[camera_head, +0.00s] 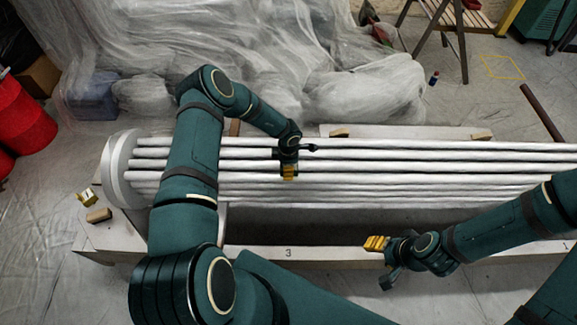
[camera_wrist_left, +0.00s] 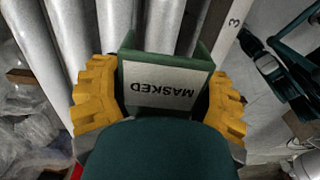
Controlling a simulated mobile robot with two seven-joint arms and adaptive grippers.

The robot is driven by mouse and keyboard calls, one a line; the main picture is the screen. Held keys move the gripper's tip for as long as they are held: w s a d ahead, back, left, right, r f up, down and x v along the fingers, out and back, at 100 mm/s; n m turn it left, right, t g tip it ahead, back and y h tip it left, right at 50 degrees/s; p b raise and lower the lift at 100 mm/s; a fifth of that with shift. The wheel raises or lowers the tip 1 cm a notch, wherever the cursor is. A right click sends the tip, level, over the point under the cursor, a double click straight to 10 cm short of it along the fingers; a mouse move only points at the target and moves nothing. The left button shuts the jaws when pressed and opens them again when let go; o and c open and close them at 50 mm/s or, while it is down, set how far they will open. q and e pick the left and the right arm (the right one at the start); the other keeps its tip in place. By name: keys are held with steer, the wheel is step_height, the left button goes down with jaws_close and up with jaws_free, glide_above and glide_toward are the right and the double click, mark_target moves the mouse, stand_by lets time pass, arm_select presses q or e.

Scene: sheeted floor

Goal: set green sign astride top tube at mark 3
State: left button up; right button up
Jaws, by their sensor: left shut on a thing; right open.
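My left gripper (camera_head: 288,172) is over the bundle of silvery tubes (camera_head: 420,165), roughly in line with the black mark 3 (camera_head: 288,253) on the near board. In the left wrist view, its yellow fingers (camera_wrist_left: 160,100) are shut on the green sign (camera_wrist_left: 128,48), whose white plate reads "MASKED", upside down in that view. The sign is above the tubes (camera_wrist_left: 110,25); I cannot tell whether it touches or straddles one. In the head view the gripper hides the sign. My right gripper (camera_head: 377,243) is open and empty near the board's front edge, right of mark 3.
A round white end plate (camera_head: 118,170) stands at the tubes' left end. Small wooden blocks (camera_head: 99,215) lie on the pale board (camera_head: 250,253). Plastic sheeting (camera_head: 370,90) is heaped behind. A red drum (camera_head: 22,118) stands far left, and a wooden stool (camera_head: 455,25) stands at the back.

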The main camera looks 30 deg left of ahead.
arm_select(q)
steer(key=shift+f+b, duration=1.9)
steer(key=shift+f, duration=0.75)
steer(key=shift+r, duration=0.15)
steer(key=shift+r+p, duration=0.8)
steer(key=shift+r, duration=0.1)
steer(key=shift+f+b, duration=0.8)
steer(key=shift+f, duration=0.3)
steer(key=shift+r, duration=0.15)
steer(key=shift+r+p, duration=2.75)
steer(key=shift+r, duration=0.75)
